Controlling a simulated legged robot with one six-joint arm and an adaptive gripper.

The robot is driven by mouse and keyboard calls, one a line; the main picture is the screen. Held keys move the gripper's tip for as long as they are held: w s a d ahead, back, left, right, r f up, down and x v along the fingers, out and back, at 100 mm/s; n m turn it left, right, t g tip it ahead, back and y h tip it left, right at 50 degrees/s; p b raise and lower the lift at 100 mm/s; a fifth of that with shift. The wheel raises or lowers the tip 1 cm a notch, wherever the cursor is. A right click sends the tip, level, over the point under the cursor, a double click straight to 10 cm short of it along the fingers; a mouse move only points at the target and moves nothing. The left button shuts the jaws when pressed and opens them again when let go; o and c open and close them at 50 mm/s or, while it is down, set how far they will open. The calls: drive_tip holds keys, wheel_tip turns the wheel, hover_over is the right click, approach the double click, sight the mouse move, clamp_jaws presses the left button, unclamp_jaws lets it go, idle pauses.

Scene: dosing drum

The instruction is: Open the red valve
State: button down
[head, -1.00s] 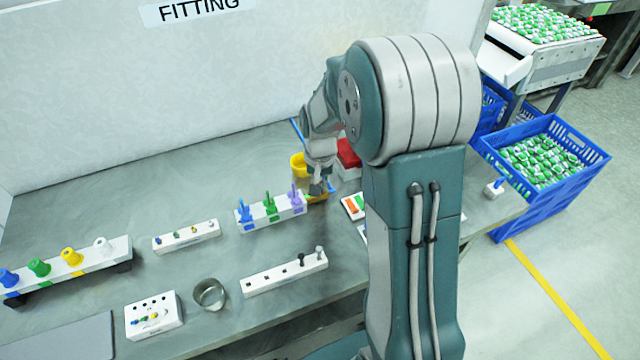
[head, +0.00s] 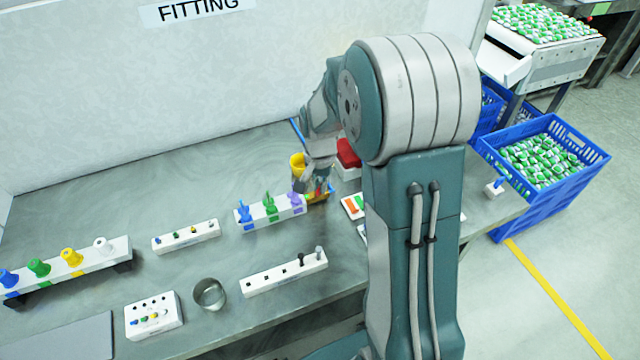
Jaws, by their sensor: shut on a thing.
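A yellow drum (head: 297,161) stands near the back of the bench, partly hidden by my wrist. Just in front of it my gripper (head: 314,188) points down, low over a yellow base (head: 326,193). A small bit of red shows at the fingertips. My gripper is shut on this red part, which looks like the red valve. The valve's shape and how far it is turned are hidden by my fingers. A separate red thing (head: 347,152) on a white box stands behind and to the right of my gripper.
A white rack (head: 271,217) with blue, green and purple pieces stands close to the left of my gripper. A metal cup (head: 209,294) and other white racks lie nearer the front. A blue crate (head: 545,190) stands right of the bench.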

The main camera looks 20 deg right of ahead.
drive_tip(key=c, duration=0.8)
unclamp_jaws()
wheel_tip(320, 180, up, 12)
drive_tip(key=shift+w+a+f, duration=0.1)
